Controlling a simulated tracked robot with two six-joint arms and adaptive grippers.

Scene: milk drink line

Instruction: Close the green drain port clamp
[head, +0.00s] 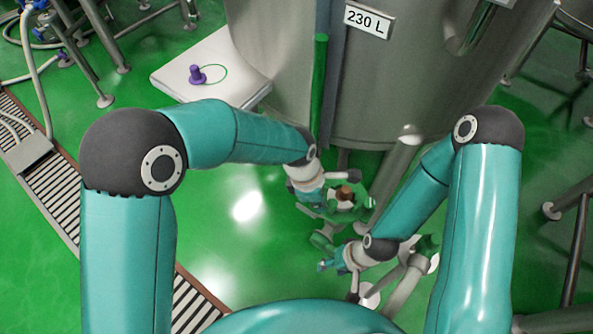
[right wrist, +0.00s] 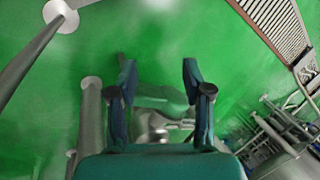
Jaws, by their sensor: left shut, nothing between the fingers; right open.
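A green clamp-like fitting (head: 364,202) surrounds a brownish round end (head: 344,193) below the steel tank (head: 270,60). I cannot tell from here whether the clamp is open or shut. My left gripper (head: 318,205) is shut and empty, right beside this fitting on its left; its fingertips are partly hidden. My right gripper (head: 328,265) is lower and nearer, apart from the fitting. In the right wrist view, my right gripper (right wrist: 160,85) is open, with a green part (right wrist: 160,97) and a grey metal piece (right wrist: 152,128) showing beyond and between the fingers.
A vertical green pipe (head: 319,90) runs down the tank front. A white platform (head: 215,68) holds a purple plug (head: 197,74) with a green loop. Steel legs (head: 405,155) stand close to my right arm. A floor drain grate (head: 60,190) lies left. Open green floor (head: 235,235) lies left of the grippers.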

